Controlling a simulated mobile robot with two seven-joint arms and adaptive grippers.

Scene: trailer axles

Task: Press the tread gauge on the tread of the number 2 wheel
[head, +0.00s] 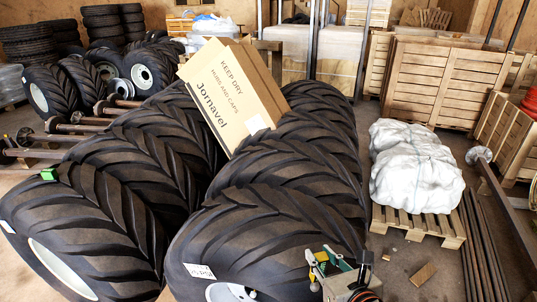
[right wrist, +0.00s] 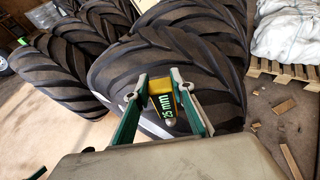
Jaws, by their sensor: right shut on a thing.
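The tread gauge (right wrist: 163,103) is a yellow block with a dark face and green-white lettering ending in "mm". My right gripper (right wrist: 160,90) is shut on it, with one finger on each side. In the head view my right gripper (head: 321,258) is at the bottom, beside the front right tyre (head: 275,225). This big black tyre with chevron lugs also shows in the right wrist view (right wrist: 190,60), behind the gauge. I cannot tell whether the gauge touches the tread. A white tag (head: 199,270) on this tyre is too small to read surely.
Another row of big tyres (head: 90,225) stands to the left, with a green block (head: 48,174) on the front one. A cardboard box (head: 232,95) leans on the tyres. A wrapped white load (head: 415,165) sits on a pallet at right. Wood scraps (head: 423,274) lie on the floor.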

